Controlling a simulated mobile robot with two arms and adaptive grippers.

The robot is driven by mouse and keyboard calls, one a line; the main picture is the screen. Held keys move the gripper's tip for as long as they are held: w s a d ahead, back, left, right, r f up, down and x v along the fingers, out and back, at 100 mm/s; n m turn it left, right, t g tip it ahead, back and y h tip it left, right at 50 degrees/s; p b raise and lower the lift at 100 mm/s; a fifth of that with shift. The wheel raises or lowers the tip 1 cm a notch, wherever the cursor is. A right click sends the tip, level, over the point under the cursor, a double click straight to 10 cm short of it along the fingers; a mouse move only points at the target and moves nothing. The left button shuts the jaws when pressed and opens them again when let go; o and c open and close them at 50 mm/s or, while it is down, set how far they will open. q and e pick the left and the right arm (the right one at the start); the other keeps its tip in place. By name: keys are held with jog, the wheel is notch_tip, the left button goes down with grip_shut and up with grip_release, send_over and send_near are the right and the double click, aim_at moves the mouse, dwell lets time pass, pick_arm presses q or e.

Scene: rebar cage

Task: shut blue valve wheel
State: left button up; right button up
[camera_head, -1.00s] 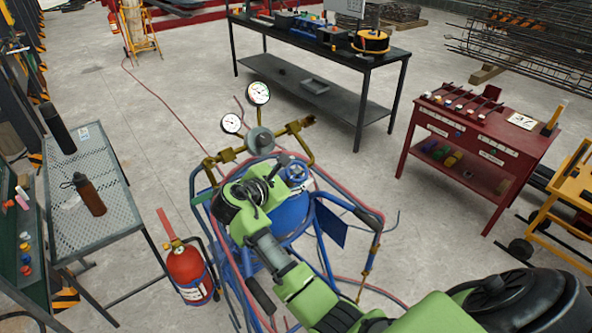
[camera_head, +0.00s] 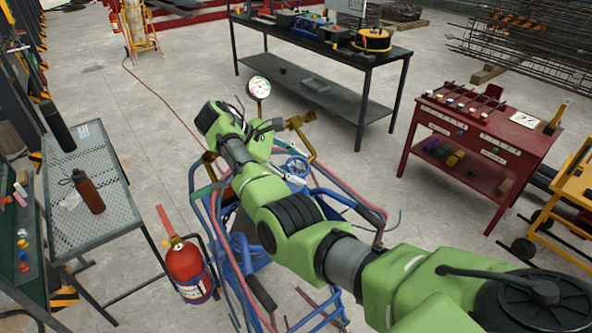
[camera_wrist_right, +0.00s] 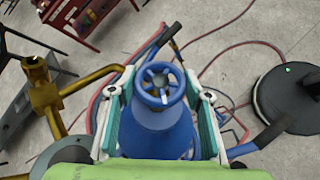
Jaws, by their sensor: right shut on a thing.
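The blue valve wheel (camera_head: 297,167) tops a blue cylinder in the blue cart frame, left of centre in the head view. In the right wrist view the wheel (camera_wrist_right: 160,84) faces me, and the cylinder (camera_wrist_right: 158,137) shows below it. The exact contact points are hard to see. My arm hides much of the cylinder. My left gripper is not in view.
Brass pipework (camera_head: 298,122) and a gauge (camera_head: 258,88) stand close behind the wheel. Hoses run around the cart. A red extinguisher (camera_head: 186,262) stands at its left. A mesh table (camera_head: 85,170), dark workbench (camera_head: 330,100) and red cabinet (camera_head: 480,140) surround open floor.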

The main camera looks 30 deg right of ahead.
aim_at(297, 165)
jog(key=shift+f+m+g+y+b, duration=0.1)
jog(key=shift+m+g+y+b, duration=0.2)
jog(key=shift+m+y+b, duration=0.1)
dwell(0.5)
jog(key=o, duration=1.1)
jog(key=shift+d, duration=0.1)
notch_tip(297, 165, up, 10)
